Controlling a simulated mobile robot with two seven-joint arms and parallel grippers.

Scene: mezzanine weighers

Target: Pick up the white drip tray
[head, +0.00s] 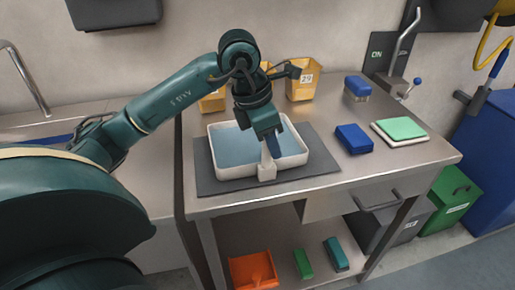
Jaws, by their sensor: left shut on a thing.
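The white drip tray (228,172) is a shallow rectangular pan with a blue-grey inside. It appears to rest on the dark mat (318,158) on the steel worktop; any small gap beneath it cannot be made out. A pale upright block (266,168) stands at the middle of its front wall. My left gripper (270,150) reaches down over the tray from above and is shut on it near this front block. The fingertips are partly hidden by the gripper itself. My right gripper is not in view.
Yellow bins (303,88) stand behind the tray. A blue block (353,139), a blue-topped brush (357,88) and a green pad on a white base (400,130) lie to the right. A lever (402,45) rises at the back right. An orange scoop (252,270) sits on the lower shelf.

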